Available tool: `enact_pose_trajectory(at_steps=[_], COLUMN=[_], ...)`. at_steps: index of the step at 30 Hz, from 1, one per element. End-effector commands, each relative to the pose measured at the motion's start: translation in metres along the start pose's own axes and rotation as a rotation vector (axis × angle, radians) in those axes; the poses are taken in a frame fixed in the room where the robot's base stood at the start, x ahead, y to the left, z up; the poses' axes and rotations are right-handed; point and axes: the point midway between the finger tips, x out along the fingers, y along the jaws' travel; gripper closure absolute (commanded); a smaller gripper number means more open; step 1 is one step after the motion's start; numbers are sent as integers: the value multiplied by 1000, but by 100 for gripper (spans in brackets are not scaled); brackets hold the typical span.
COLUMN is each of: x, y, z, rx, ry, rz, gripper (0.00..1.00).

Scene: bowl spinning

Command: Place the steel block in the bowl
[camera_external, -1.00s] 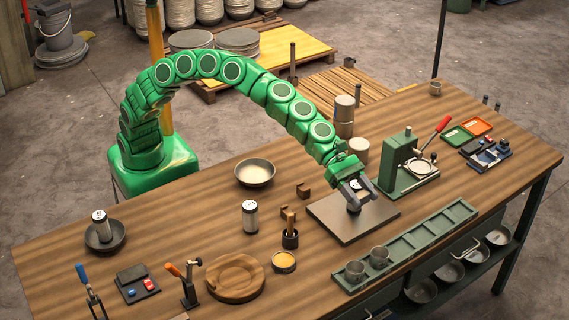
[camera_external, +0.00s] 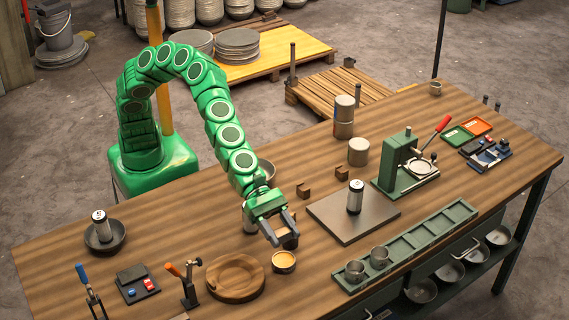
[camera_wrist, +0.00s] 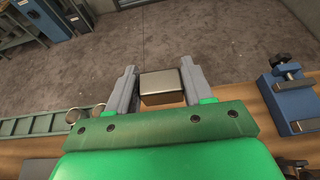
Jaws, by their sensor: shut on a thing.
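The steel block (camera_wrist: 162,86) is a small box with a smooth grey top and a brownish front face, seen between my fingers in the wrist view. My gripper (camera_external: 283,237) is shut on it, over the front middle of the table; it also shows in the wrist view (camera_wrist: 160,90). A shallow metal bowl (camera_external: 268,170) stands behind my arm, mostly hidden by it. Another dark bowl (camera_external: 91,240) at the left holds an upright can (camera_external: 100,225). I cannot tell which bowl the task means.
A can (camera_external: 355,196) stands on a steel plate (camera_external: 330,222). A green rack (camera_external: 425,236) with cups lies at the right. A green press (camera_external: 397,165) stands behind the plate.

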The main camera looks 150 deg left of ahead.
Motion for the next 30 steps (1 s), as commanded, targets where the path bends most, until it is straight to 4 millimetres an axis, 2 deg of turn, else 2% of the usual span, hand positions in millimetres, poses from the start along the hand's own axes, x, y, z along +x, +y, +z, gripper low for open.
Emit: enact_pose_trajectory(at_steps=[5, 10, 20, 30], x=[-8, -13, -25, -47], y=[-13, -7, 27, 78], z=[-8, -21, -45, -76], rx=[9, 25, 54, 95], ry=[3, 10, 17, 13], rz=[-29, -61, -128, -214], gripper=[90, 90, 90, 90])
